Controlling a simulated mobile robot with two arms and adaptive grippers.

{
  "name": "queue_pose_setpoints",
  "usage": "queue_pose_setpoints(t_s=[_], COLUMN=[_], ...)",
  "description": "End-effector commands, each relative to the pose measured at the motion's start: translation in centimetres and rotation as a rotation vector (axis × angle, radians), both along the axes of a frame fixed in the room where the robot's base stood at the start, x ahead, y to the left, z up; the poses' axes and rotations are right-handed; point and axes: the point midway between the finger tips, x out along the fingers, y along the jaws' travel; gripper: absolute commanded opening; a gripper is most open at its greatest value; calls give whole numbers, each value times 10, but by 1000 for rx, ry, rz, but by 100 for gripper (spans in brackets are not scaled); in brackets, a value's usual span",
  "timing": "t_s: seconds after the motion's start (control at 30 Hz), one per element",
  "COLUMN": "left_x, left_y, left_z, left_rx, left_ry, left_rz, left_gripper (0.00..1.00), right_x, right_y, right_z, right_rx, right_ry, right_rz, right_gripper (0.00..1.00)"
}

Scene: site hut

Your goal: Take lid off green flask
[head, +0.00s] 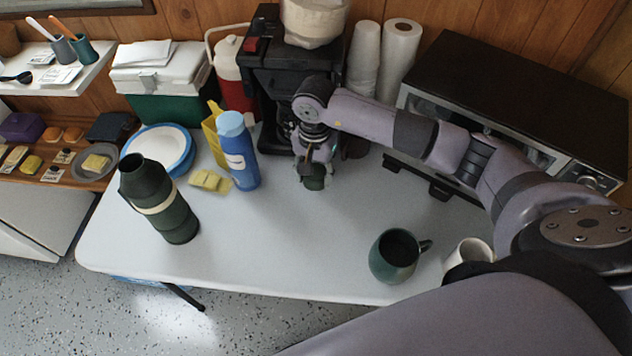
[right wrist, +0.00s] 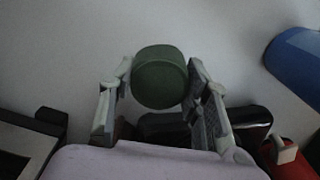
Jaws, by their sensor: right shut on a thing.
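The green flask (head: 165,210) stands at the left of the white table in the head view, with a pale band around it and a dark upper part. Its top looks open, with no lid on it. My right gripper (head: 312,170) is well to the right of the flask, in front of the black coffee machine. It is shut on a round dark green lid (head: 314,183), which also shows between both fingers in the right wrist view (right wrist: 160,80). I cannot tell whether the lid touches the table. My left gripper is not in view.
A blue bottle (head: 238,152), a yellow sponge (head: 210,181) and stacked plates (head: 158,148) are near the flask. A green mug (head: 394,258) and a white cup (head: 467,255) stand at the front right. The middle of the table (head: 285,235) is clear.

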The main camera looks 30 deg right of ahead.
Motion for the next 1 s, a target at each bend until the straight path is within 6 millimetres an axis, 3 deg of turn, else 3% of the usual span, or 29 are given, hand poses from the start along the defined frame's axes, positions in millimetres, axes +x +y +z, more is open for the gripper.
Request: queue_pose_setpoints(t_s=[0.03,0.13,0.53,0.57,0.83,1.0], left_x=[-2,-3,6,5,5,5], left_y=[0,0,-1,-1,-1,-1], left_z=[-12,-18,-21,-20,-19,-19], left_rx=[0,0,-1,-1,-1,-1], left_ry=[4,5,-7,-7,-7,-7], left_rz=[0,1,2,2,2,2], left_gripper=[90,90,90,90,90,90], right_x=[-2,-3,-3,-3,-3,-3], right_y=[2,3,4,4,4,4], right_z=[-17,-30,-34,-34,-33,-33], right_rx=[1,0,-1,-1,0,0], right_ry=[3,1,-1,-1,0,0], right_rz=[3,8,9,9,9,9], right_gripper=[10,10,10,44,62,64])
